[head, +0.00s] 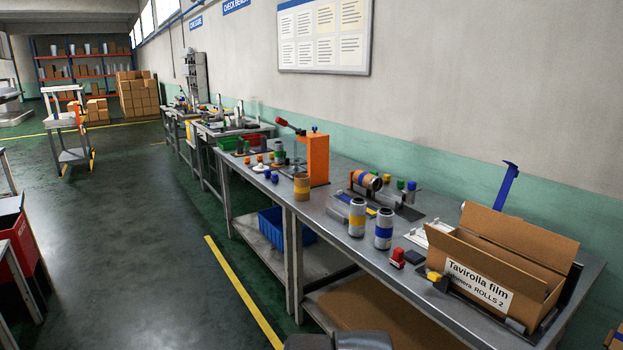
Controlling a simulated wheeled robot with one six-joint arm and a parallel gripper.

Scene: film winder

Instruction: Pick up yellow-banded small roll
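A small upright roll (357,217) with a pale body and a yellowish band stands on the metal workbench (325,208), near its front edge. A similar upright roll with a blue band (384,229) stands just to its right, a small gap apart. Another upright roll, mostly yellow-orange (302,187), stands further left in front of the orange press. My gripper is not in view; only dark grey parts, probably mine, show at the bottom edge.
An open cardboard box (491,289) labelled Tavirolla film stands at the right end of the bench. A winder-like device with an orange-yellow roll (368,181) is behind the small rolls. An orange press (318,159) stands left.

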